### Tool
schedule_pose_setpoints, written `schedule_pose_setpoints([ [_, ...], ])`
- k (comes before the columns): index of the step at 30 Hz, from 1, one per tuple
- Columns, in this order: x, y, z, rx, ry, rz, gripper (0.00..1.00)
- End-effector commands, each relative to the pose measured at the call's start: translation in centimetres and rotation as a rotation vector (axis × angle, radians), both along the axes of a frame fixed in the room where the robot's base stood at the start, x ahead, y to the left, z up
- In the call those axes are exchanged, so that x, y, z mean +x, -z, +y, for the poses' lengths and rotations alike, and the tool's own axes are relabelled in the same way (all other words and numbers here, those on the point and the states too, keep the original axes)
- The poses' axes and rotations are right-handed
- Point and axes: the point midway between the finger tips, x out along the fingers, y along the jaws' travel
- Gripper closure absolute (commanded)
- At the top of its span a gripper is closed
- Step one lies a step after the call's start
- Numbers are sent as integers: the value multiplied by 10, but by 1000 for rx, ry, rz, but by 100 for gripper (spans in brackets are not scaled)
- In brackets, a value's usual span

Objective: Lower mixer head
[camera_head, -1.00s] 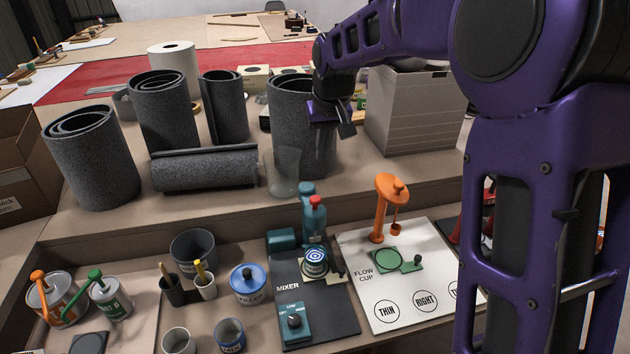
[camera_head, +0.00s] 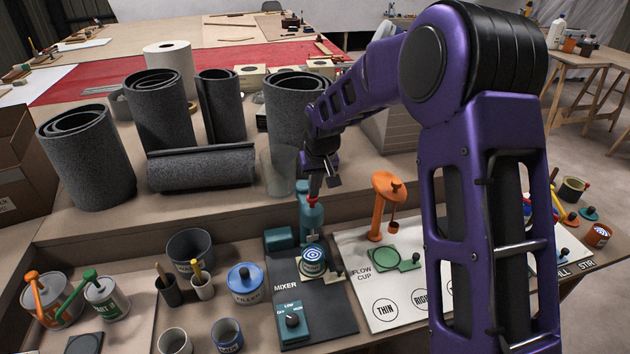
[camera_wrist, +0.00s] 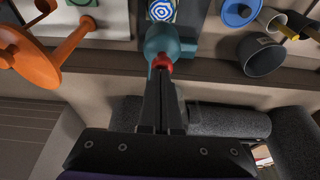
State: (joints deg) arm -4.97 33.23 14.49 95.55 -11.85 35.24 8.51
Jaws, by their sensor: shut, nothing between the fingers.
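The teal mixer head (camera_head: 311,222) stands on the dark mixer mat (camera_head: 335,318), with a red knob (camera_head: 312,201) on top. In the wrist view the red knob (camera_wrist: 162,61) sits on the teal head (camera_wrist: 168,42). A can with a blue-and-white target top (camera_head: 313,258) stands in front of the head. A teal dial box (camera_head: 292,322) sits at the mat's front. My gripper (camera_head: 314,191) is shut and empty, right at the red knob. In the wrist view its fingertips (camera_wrist: 163,74) meet the knob's edge; I cannot tell whether they touch.
An orange flow-cup stand (camera_head: 381,205) is just right of the mixer on a white board (camera_head: 360,288). A blue-lidded filler tin (camera_head: 245,281) is left of the mat.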

Motion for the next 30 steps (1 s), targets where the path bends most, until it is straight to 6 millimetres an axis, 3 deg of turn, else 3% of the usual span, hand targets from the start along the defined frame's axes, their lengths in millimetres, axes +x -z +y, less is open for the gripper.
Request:
schedule_pose_setpoints([
  [9,0,1,0,0,0,1,100],
  [13,0,11,0,-1,-1,2,100],
  [17,-1,35,0,-1,-1,4,100],
  [24,-1,94,0,-3,-2,7,100],
  [30,-1,116,0,-2,-2,4,100],
])
